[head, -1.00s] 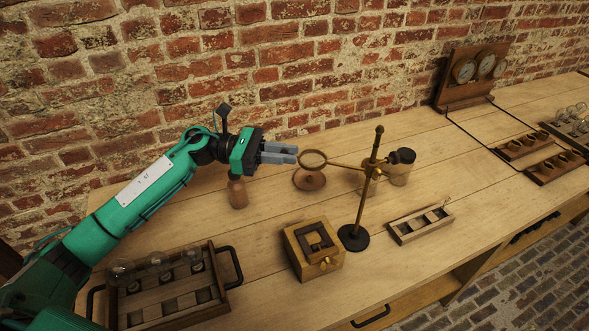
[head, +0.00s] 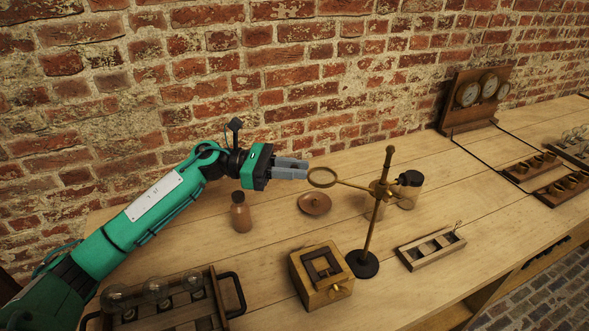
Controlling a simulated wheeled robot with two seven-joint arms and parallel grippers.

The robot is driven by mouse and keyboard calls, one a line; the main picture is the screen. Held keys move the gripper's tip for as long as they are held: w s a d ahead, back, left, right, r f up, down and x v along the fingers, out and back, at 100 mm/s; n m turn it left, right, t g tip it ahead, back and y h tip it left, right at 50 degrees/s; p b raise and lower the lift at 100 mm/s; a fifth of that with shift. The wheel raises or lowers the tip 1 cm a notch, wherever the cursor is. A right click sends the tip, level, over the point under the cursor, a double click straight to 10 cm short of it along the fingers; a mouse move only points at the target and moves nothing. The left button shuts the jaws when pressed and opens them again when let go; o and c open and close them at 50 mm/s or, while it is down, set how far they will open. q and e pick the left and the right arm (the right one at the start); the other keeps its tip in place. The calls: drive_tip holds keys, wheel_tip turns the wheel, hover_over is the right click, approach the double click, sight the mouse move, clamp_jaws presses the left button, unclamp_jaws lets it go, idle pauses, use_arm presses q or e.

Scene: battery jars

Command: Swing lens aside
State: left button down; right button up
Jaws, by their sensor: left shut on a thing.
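The lens (head: 322,177) is a round brass ring on a thin brass arm. The arm runs left from an upright brass stand (head: 375,222) with a dark round base (head: 362,264). The lens hangs above the table, left of the stand and over a small reddish-brown dish (head: 314,203). The fingers hide the exact contact. My right gripper is not in view.
A wooden box with a brass knob (head: 321,275) stands left of the stand base. A brown bottle (head: 240,215) is below my left wrist. A slotted wooden tray (head: 431,249) lies to the right. A handled tray with bulbs (head: 232,297) is front left.

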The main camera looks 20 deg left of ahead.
use_arm(q)
drive_tip(key=shift+w+a+r, duration=0.1)
drive_tip(key=shift+w, duration=0.05)
drive_tip(key=c, duration=1.4)
unclamp_jaws()
drive_tip(key=shift+o, duration=0.2)
